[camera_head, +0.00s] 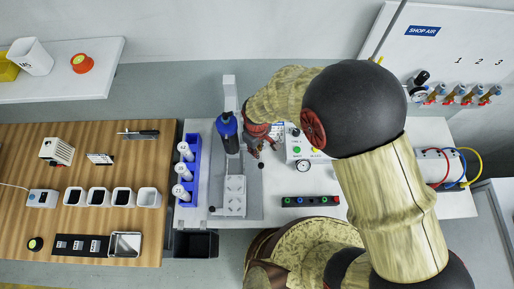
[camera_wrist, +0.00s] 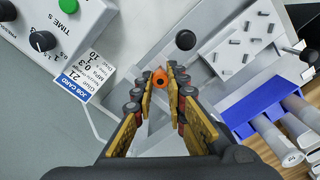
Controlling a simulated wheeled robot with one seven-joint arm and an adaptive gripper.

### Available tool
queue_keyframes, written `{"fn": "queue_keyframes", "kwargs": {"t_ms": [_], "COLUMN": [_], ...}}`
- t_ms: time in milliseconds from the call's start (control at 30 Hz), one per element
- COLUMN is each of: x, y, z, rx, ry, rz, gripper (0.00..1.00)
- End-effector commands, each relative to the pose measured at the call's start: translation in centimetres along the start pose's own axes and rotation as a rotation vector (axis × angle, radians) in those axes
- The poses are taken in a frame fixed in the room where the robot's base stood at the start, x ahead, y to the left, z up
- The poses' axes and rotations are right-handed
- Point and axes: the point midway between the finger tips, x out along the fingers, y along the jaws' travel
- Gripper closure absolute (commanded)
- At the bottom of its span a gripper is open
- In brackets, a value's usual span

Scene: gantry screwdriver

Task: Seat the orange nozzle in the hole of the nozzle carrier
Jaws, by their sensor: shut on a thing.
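The orange nozzle (camera_wrist: 159,77) shows in the wrist view as a small orange ring with a dark centre, between the tips of my gripper (camera_wrist: 159,84). The gripper is shut on it. In the head view my gripper (camera_head: 259,147) is low beside the gantry, just right of the blue-topped screwdriver (camera_head: 228,130); the nozzle does not show there. I cannot clearly make out the nozzle carrier or its hole; my fingers and the screwdriver cover part of that area. Whether the nozzle touches anything below is unclear.
A pale fixture tray (camera_head: 234,210) stands on the grey gantry base. A blue rack (camera_head: 193,150) with white bottles stands to its left. A control box (camera_head: 301,148) with knobs is right of my gripper. A button strip (camera_head: 310,201) lies nearer the front.

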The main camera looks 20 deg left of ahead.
Motion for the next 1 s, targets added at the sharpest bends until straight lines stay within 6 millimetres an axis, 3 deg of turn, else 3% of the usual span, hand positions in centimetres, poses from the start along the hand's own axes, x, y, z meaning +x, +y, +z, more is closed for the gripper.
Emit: {"fn": "queue_keyframes", "kwargs": {"t_ms": [600, 633, 1000], "x": [1.8, 1.8, 1.6], "y": [0.0, 0.0, 0.0], "z": [0.0, 0.0, 0.0], "rx": [0.000, 0.000, 0.000], "ry": [0.000, 0.000, 0.001], "rz": [0.000, 0.000, 0.000], "gripper": [0.95, 0.86, 0.65]}}
